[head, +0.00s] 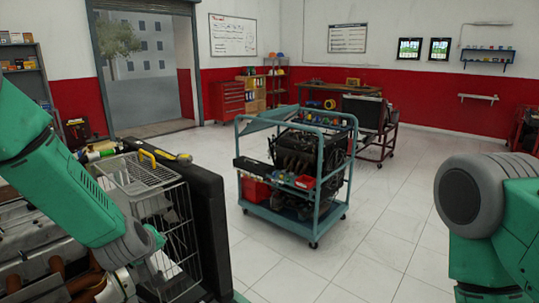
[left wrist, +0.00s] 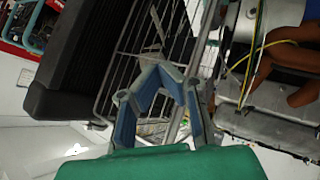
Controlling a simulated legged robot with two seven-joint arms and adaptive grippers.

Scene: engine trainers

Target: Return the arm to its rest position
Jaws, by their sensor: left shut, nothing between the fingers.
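My left arm (head: 65,190) is green with grey joints and comes in from the left of the head view, reaching down over the engine trainer at the lower left. My left gripper (left wrist: 160,72) shows in the left wrist view with blue-lined fingers. It is shut and empty, in front of a wire cage (left wrist: 125,45). The cage also shows in the head view (head: 165,205), beside a black panel (head: 210,215). My right arm (head: 490,215) stands at the right edge of the head view; its gripper is out of view.
Engine parts with brown hoses (left wrist: 285,65) and yellow wires lie close to the left gripper's right side. A teal wheeled cart (head: 285,213) carrying an engine stands mid-room. White tiled floor (head: 395,225) is clear between the cart and my right arm.

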